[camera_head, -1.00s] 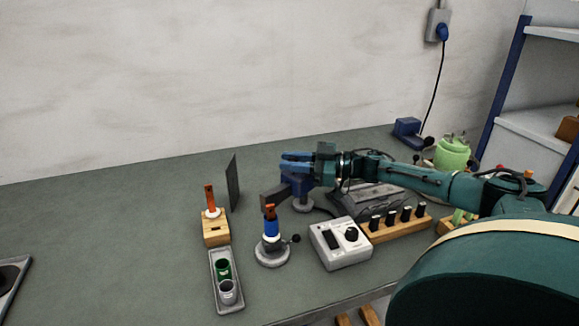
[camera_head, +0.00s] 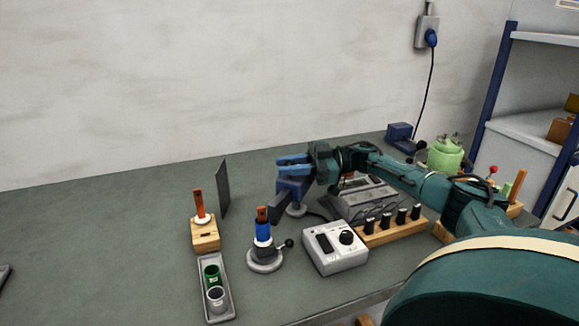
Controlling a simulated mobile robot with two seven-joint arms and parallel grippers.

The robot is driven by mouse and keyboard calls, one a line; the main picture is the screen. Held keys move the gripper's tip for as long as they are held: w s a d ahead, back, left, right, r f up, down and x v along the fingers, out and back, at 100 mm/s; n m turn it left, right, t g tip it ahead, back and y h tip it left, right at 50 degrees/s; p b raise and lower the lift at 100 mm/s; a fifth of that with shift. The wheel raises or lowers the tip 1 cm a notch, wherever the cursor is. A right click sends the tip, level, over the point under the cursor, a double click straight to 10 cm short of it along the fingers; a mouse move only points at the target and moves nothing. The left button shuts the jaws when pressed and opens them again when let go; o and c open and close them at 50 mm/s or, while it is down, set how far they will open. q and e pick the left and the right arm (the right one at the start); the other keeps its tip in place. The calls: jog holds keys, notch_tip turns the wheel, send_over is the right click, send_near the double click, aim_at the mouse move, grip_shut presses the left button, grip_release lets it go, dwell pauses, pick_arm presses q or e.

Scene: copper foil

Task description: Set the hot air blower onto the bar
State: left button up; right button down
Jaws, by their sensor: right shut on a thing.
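My right gripper (camera_head: 293,164) reaches in from the right and is shut on a dark blue piece, apparently the hot air blower (camera_head: 293,187). Its dark nozzle (camera_head: 278,208) points down to the lower left. A round grey foot (camera_head: 296,210) shows on the table below it. I cannot tell whether the blower touches anything under it, and I cannot make out the bar with certainty. My left gripper is not in view.
In front stands a blue burner-like holder (camera_head: 263,233) with an orange top. A white control box (camera_head: 335,247) and a wooden rack (camera_head: 388,231) are right. A wooden block (camera_head: 205,234), grey tray (camera_head: 224,310) and dark upright plate (camera_head: 223,188) stand left.

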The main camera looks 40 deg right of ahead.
jog(key=shift+r, duration=0.15)
jog(key=c, duration=1.3)
grip_release()
jog(key=shift+a, duration=0.1)
pick_arm(q)
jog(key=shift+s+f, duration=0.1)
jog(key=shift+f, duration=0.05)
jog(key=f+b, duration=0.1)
jog(key=b, duration=0.2)
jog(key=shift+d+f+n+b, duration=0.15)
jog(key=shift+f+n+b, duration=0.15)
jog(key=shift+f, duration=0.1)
pick_arm(e)
jog(key=v, duration=1.3)
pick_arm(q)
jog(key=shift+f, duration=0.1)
